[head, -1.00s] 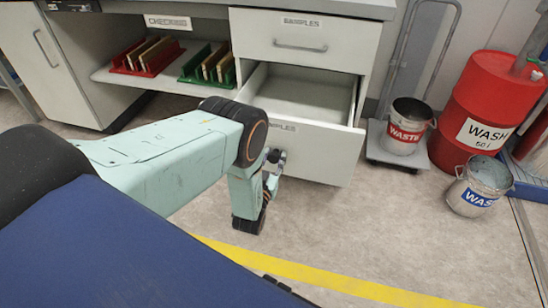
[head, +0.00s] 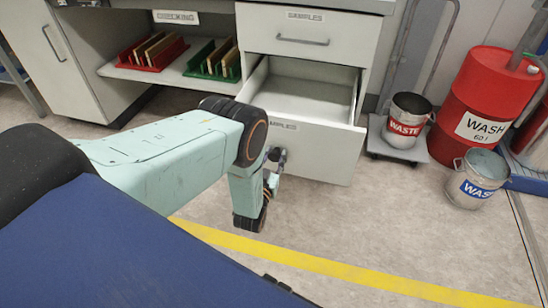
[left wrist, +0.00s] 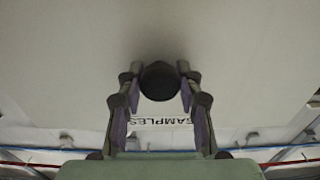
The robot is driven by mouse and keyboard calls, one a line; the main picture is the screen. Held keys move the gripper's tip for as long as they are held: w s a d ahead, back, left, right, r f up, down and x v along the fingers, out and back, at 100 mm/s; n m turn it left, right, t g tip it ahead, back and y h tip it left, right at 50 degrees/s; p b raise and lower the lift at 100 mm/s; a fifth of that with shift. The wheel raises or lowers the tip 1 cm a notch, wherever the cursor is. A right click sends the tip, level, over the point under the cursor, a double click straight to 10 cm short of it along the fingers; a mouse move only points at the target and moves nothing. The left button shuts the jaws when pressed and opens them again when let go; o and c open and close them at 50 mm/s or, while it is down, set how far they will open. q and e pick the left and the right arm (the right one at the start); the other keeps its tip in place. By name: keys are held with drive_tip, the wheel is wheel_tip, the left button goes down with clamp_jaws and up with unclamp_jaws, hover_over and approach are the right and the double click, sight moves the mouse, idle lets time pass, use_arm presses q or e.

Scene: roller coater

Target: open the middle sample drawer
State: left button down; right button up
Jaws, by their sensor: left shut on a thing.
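The drawer below the top one (head: 318,150) stands pulled out, with its empty inside showing from above. Its front carries a SAMPLES label, partly covered by my arm. My left gripper (head: 277,158) is at this drawer's front and is shut on its handle. The handle is hidden in the head view. In the left wrist view my left gripper (left wrist: 158,78) has its two fingers on either side of a dark round piece, against the pale drawer front (left wrist: 240,60), with the SAMPLES lettering beyond. My right gripper is out of view.
The top drawer (head: 300,22) is closed. Red (head: 152,62) and green (head: 196,70) racks stand on the shelf at left. A WASTE bucket (head: 405,125), a red WASH drum (head: 485,105) and a WASH bucket (head: 478,178) stand at right. Floor by the yellow line (head: 350,275) is clear.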

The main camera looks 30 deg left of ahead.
use_arm(q)
drive_tip(key=c, duration=0.8)
unclamp_jaws()
drive_tip(key=shift+c, duration=0.2)
drive_tip(key=v, duration=1.2)
drive_tip(key=shift+f, duration=0.15)
